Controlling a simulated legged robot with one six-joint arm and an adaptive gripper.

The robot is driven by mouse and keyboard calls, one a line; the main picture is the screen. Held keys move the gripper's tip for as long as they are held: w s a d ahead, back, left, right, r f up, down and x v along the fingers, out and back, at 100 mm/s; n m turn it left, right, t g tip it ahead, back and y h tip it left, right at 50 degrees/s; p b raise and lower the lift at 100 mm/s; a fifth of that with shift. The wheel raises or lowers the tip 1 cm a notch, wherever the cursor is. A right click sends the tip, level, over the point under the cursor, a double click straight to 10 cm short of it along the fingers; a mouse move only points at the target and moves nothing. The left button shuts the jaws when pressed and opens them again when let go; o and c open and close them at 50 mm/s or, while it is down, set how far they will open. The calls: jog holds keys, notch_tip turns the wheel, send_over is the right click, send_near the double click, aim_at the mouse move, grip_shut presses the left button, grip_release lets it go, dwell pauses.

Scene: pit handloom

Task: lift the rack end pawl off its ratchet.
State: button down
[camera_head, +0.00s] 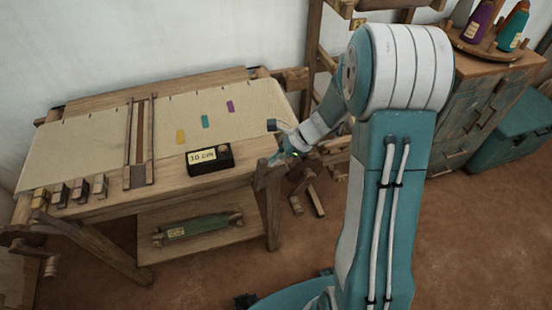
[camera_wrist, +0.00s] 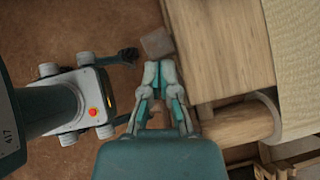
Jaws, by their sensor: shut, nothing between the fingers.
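My gripper (camera_head: 275,160) is at the right front corner of the loom, its fingers together and empty. In the wrist view my gripper (camera_wrist: 159,70) points at a small square wooden block (camera_wrist: 157,43) beside the loom's wooden edge. A wooden piece (camera_head: 262,174) stands at that corner in the head view, just below my fingertips; I cannot tell whether they touch it. A round wooden beam end (camera_wrist: 238,123) lies to the right of my fingers in the wrist view. I cannot clearly pick out the rack end pawl or its ratchet; my arm and gripper hide part of this corner.
The loom's cream cloth (camera_head: 75,150) carries colored tags, and a black box (camera_head: 210,160) marked "10 cm" sits near the front edge. Wooden spokes (camera_head: 307,190) stick out right of the loom. A drawer cabinet (camera_head: 475,110) stands behind my arm. The floor in front is clear.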

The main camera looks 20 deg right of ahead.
jog(key=shift+a+r, duration=0.1)
jog(key=shift+a, duration=0.1)
jog(key=shift+a+r+h, duration=0.25)
jog(key=shift+a+h, duration=0.45)
jog(key=shift+a, duration=0.05)
jog(key=a+h, duration=0.2)
jog(key=a, duration=0.1)
jog(key=shift+a+r+h, duration=0.2)
jog(key=shift+a+h, duration=0.05)
jog(key=shift+h, duration=0.15)
jog(key=a+f+h, duration=0.1)
jog(key=a+f, duration=0.1)
jog(key=a, duration=0.5)
jog(key=shift+d, duration=0.1)
